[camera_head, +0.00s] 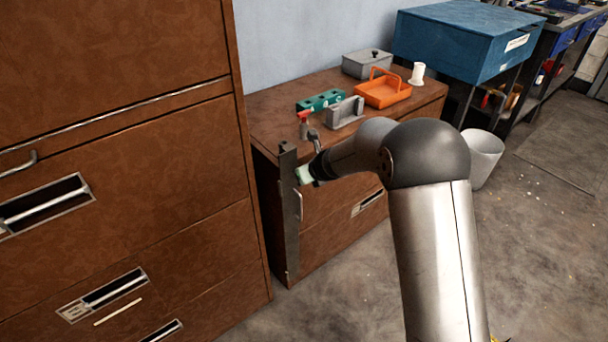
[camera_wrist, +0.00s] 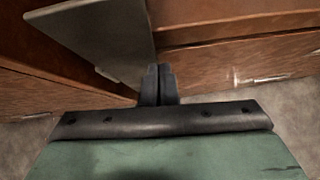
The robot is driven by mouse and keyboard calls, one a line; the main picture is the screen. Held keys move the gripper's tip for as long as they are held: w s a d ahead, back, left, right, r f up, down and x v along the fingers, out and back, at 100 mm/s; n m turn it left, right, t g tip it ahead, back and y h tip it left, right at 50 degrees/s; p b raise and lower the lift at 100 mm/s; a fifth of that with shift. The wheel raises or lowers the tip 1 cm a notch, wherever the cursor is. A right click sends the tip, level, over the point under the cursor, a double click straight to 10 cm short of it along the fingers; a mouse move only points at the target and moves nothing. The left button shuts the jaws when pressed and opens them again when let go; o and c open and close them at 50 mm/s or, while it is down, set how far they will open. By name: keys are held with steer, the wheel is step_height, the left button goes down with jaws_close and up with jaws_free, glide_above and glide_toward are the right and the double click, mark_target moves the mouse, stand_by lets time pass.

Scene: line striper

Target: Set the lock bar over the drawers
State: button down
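The lock bar (camera_head: 291,215) is a long dark grey strip. It stands upright along the left front edge of the low brown drawer cabinet (camera_head: 337,238), from about its top down to near the floor. In the wrist view the bar (camera_wrist: 103,38) is a wide grey plate at upper left. My gripper (camera_head: 303,176) is at the bar's right side, in its upper part. In the wrist view its two dark fingers (camera_wrist: 159,84) are together, with nothing visible between them, close beside the bar's edge. Whether they touch it is unclear.
On the cabinet top are an orange tray (camera_head: 383,95), a grey box (camera_head: 367,66), a green block (camera_head: 319,101), a grey holder (camera_head: 345,113) and a red-topped bottle (camera_head: 303,125). A tall brown cabinet (camera_head: 130,160) stands close at left. A white bin (camera_head: 484,160) stands right.

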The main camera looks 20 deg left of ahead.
steer(key=d+f+v, duration=0.2)
steer(key=v, duration=1.1)
steer(key=shift+s, duration=0.25)
